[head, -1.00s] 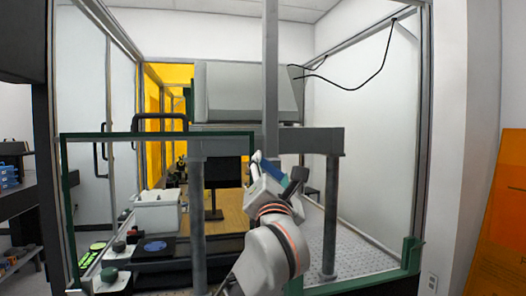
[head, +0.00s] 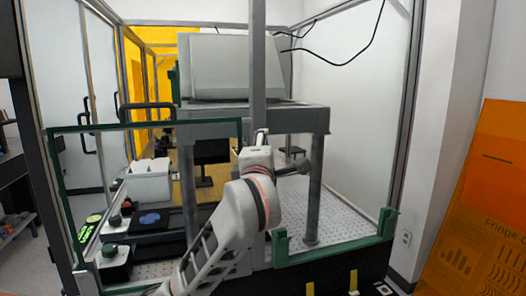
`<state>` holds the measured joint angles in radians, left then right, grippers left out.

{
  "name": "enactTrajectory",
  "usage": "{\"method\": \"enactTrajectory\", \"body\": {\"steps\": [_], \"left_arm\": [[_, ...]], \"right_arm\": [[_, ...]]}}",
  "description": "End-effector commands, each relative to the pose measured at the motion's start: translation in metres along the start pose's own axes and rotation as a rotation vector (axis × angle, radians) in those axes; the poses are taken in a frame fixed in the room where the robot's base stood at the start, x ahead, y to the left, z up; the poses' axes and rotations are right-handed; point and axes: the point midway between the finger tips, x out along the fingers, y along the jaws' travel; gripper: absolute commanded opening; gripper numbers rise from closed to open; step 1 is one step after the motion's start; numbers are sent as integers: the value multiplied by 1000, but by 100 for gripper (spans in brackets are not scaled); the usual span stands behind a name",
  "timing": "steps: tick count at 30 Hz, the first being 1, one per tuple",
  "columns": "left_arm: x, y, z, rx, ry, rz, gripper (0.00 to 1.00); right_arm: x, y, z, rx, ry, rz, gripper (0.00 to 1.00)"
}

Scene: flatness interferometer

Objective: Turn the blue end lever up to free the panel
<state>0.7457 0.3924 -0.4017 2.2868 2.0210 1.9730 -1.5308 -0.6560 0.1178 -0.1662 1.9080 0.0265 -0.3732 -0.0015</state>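A green-framed clear panel (head: 142,124) stands at the front left of the enclosure, its top edge running to the middle post. I cannot make out the blue end lever; my arm covers the area by the post at the panel's right end. One arm of mine rises from the bottom left, and I take it as the left. Its gripper (head: 262,138) is at the post, near the panel's upper right corner, mostly hidden behind the white wrist. I cannot see its fingers clearly or any contact. My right gripper is not in view.
A grey post (head: 258,60) stands before the grey instrument housing (head: 235,68). A white bin (head: 149,182) and dark stages sit behind the panel. A green corner bracket (head: 388,224) is at the right front. An orange sheet (head: 485,200) leans at the far right.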

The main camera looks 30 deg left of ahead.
Motion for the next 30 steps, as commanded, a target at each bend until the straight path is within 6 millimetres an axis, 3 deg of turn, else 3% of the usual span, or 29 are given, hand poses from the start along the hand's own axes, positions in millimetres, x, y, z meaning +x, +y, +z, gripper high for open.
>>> {"method": "enactTrajectory", "body": {"steps": [22,23,24,30], "left_arm": [[1,-1,2,80,-1,-36,32],[1,-1,2,80,-1,-36,59],[1,-1,2,80,-1,-36,69],[1,0,2,80,0,-34,71]], "right_arm": [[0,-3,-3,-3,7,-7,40],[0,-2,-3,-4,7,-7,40],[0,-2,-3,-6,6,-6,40],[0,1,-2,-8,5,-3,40]]}}
